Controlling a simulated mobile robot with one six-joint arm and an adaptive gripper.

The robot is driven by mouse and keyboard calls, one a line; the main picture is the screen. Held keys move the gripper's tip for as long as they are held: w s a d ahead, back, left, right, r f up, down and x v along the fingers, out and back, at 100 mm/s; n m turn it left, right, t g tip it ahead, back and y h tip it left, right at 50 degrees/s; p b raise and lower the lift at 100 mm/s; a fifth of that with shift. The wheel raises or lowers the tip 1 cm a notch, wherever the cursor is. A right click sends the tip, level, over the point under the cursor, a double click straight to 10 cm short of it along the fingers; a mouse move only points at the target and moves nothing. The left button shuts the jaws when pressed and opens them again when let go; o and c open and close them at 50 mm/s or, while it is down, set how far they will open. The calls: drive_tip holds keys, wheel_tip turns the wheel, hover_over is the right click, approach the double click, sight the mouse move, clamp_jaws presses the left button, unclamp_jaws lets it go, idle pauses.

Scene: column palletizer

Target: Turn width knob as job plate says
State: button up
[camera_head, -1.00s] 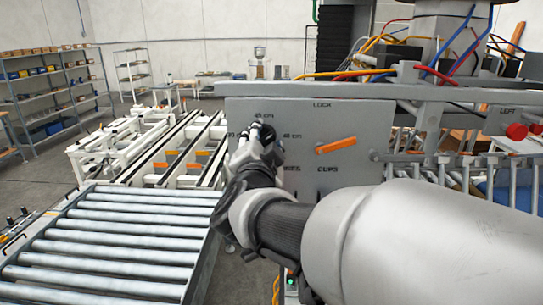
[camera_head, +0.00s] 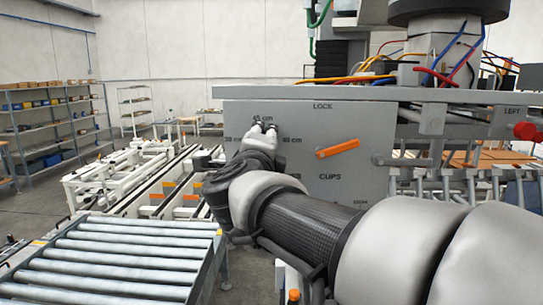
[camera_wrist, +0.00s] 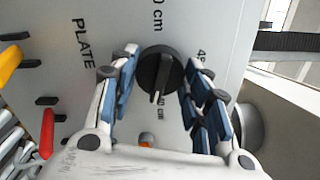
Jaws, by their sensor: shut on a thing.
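The width knob (camera_wrist: 160,70) is a round black knob with a raised grip bar, on a grey panel (camera_head: 300,113). In the wrist view its pale pointer mark faces down the picture, near a partly hidden "cm" label. My gripper (camera_wrist: 163,60) has its fingers on both sides of the knob, shut on it. In the head view my gripper (camera_head: 264,127) is at the panel's upper left, just below the "45 cm" label, and hides the knob. Other "cm" labels stand left and right of it. I cannot make out a job plate.
An orange lever (camera_head: 337,148) sits on the panel right of my gripper, between "LOCK" and "CUPS". A roller conveyor (camera_head: 115,260) lies at the lower left. Red (camera_wrist: 47,132) and yellow (camera_wrist: 10,62) parts show in the wrist view. A red button (camera_head: 524,131) is at the far right.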

drive_tip(key=shift+m+b, duration=7.4)
drive_tip(key=shift+m, duration=9.1)
drive_tip(key=o, duration=1.1)
